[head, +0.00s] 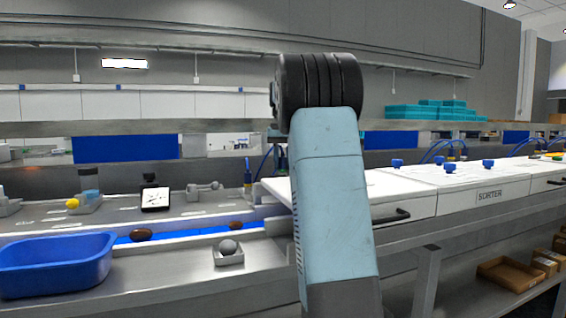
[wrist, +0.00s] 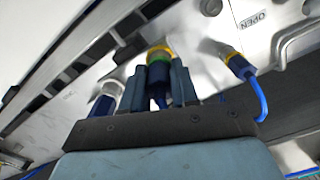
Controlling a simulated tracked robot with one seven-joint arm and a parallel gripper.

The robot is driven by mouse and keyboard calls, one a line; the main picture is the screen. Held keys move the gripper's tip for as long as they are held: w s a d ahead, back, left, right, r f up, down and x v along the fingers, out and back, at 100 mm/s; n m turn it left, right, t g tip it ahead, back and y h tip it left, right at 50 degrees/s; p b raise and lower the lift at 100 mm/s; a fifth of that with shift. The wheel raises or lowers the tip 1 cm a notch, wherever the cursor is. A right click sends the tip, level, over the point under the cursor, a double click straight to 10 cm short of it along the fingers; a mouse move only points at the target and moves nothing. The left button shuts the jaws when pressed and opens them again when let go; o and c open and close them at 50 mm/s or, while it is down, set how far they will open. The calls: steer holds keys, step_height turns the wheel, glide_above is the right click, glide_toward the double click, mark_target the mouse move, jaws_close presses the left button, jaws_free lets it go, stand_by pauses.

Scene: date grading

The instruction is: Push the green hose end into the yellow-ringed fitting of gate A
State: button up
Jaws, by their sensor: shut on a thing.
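In the wrist view, my gripper (wrist: 158,82) is shut on a dark blue hose end with a green band (wrist: 159,61). The hose end points at a yellow-ringed fitting (wrist: 160,48) on a pale metal panel. The green band lies right against the yellow ring in the picture, roughly in line with it. I cannot tell how deep the hose end sits in the fitting. No gate letter is readable. In the head view my own arm hides the gripper and the fitting.
A blue and white cylinder (wrist: 105,98) is close on the left. In the head view, a blue tub (head: 55,268) stands on the left counter.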

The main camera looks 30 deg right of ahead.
steer(key=o, duration=1.1)
steer(key=shift+r, duration=0.1)
steer(key=shift+r, duration=4.9)
